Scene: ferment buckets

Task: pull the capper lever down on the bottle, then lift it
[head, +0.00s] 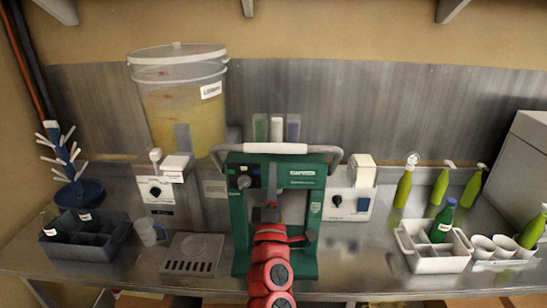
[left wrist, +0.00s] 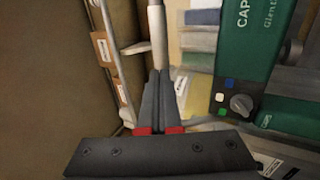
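The green capper (head: 240,225) stands on the counter in the middle of the head view. Its white lever handle (head: 245,148) runs across the top, raised. My left gripper (head: 271,158) reaches up in front of the capper to the middle of this handle. In the left wrist view my left gripper (left wrist: 158,80) has its dark fingers close together, about a bar's width apart, at the pale lever bar (left wrist: 157,30); they look shut on it. The green capper body (left wrist: 240,45) is at the right there. My arm hides the capper's middle, and I see no bottle inside it. My right gripper is not in view.
A drip tray (head: 192,268), a dark crate (head: 118,238) and a large bucket (head: 185,120) are at the left.

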